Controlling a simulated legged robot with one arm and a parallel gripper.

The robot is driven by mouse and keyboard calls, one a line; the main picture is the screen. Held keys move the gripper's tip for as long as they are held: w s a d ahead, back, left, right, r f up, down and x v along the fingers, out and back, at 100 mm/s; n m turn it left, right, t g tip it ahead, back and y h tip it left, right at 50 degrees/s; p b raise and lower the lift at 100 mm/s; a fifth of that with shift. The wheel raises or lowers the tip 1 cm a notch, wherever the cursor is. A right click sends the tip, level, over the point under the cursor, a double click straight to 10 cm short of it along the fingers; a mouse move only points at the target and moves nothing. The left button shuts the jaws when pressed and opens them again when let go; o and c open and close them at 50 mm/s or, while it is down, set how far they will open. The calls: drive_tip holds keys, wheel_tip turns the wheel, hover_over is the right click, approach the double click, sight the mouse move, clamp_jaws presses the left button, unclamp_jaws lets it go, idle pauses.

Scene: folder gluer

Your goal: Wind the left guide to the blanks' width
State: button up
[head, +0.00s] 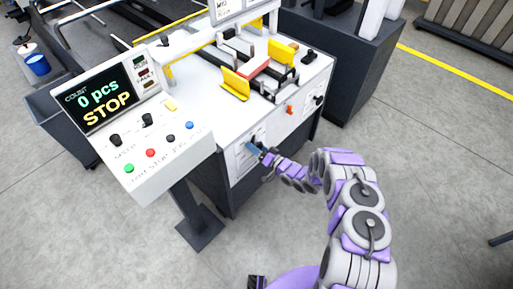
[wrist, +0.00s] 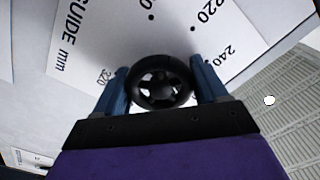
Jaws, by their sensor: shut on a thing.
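My gripper (wrist: 162,78) has its blue fingers shut on a black spoked handwheel (wrist: 163,97), one finger on each side of the rim. Behind the wheel is a white dial plate (wrist: 105,40) reading "GUIDE mm", with 220, 240 and 320 among its figures. No pointer can be made out. In the head view my gripper (head: 256,150) is at the machine's front panel and covers the wheel. On the machine top, a yellow guide (head: 235,84) stands at the left of the reddish blanks (head: 253,67), and another yellow guide (head: 283,53) stands beyond them.
The control console (head: 150,128) stands left of my arm, its screen showing "0 pcs" and "STOP". An orange-red control (head: 290,109) and a dark knob (head: 318,99) are on the front panel, right of my gripper. Grey floor (head: 430,170) is clear to the right.

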drive_tip(key=n, duration=0.3)
drive_tip(key=f+n, duration=0.1)
drive_tip(key=shift+s+n, duration=0.25)
drive_tip(key=shift+n, duration=0.05)
drive_tip(key=n, duration=0.4)
drive_tip(key=shift+p, duration=0.4)
drive_tip(key=n+p, duration=0.1)
drive_tip(key=n, duration=0.3)
drive_tip(key=n+p, duration=0.1)
drive_tip(key=n, duration=0.1)
drive_tip(key=n+p, duration=0.1)
drive_tip(key=n, duration=0.1)
drive_tip(key=shift+w+r+n, duration=0.1)
drive_tip(key=shift+r+n, duration=0.1)
drive_tip(key=shift+n, duration=0.1)
drive_tip(key=n+p, duration=0.2)
drive_tip(key=n, duration=0.1)
drive_tip(key=shift+r+n, duration=0.1)
drive_tip(key=shift+n, duration=0.2)
drive_tip(key=n+p, duration=0.1)
drive_tip(key=n, duration=0.2)
drive_tip(key=shift+n, duration=0.4)
drive_tip(key=n, duration=0.4)
drive_tip(key=shift+w+d+n, duration=0.1)
drive_tip(key=shift+n, duration=1.1)
